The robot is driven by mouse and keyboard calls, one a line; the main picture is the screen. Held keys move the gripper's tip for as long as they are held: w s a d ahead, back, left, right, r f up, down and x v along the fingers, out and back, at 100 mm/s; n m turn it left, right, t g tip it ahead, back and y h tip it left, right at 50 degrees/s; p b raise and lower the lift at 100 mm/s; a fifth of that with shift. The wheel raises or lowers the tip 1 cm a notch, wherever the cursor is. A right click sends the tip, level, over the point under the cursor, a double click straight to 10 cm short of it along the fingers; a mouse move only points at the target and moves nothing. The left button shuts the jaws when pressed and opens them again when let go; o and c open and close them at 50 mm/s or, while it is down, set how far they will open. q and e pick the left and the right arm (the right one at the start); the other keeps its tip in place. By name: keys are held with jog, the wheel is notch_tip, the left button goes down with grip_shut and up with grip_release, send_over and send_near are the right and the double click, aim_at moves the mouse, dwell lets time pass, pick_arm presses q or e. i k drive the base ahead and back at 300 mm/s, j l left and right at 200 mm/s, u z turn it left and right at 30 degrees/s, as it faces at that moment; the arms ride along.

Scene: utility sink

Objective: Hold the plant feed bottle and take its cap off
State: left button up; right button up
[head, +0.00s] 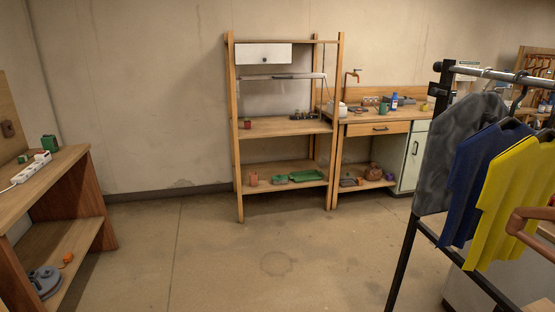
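A small blue bottle with a pale label (394,102) stands upright on the wooden counter (362,116) at the back right. It may be the plant feed bottle, but it is too far off to read, and its cap cannot be made out clearly. Neither of my grippers is in view.
A tall wooden shelf unit (238,150) stands left of the counter. A brass tap (352,74) is above the counter. A rack with grey, blue and yellow shirts (508,185) fills the right foreground. A wooden bench (40,185) stands at left. The middle floor (240,255) is clear.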

aim_at(394, 102)
jog(key=i+j, duration=0.1)
jog(key=i, duration=0.95)
jog(key=i+j+u, duration=0.1)
jog(key=i, duration=0.9)
jog(key=i+z, duration=0.2)
jog(key=i, duration=0.25)
jog(key=i+z, duration=0.2)
jog(key=i, duration=0.3)
jog(key=i+j+z, duration=0.2)
jog(key=i, duration=0.25)
jog(key=i+j+z, duration=0.25)
jog(key=i, duration=0.2)
jog(key=i+l+z, duration=0.2)
jog(key=i+z, duration=1.15)
jog(key=i+u, duration=0.1)
jog(key=i, duration=0.5)
jog(key=i+l+u, duration=0.15)
jog(key=i, duration=0.4)
jog(key=i+l+u, duration=0.1)
jog(key=i, duration=0.5)
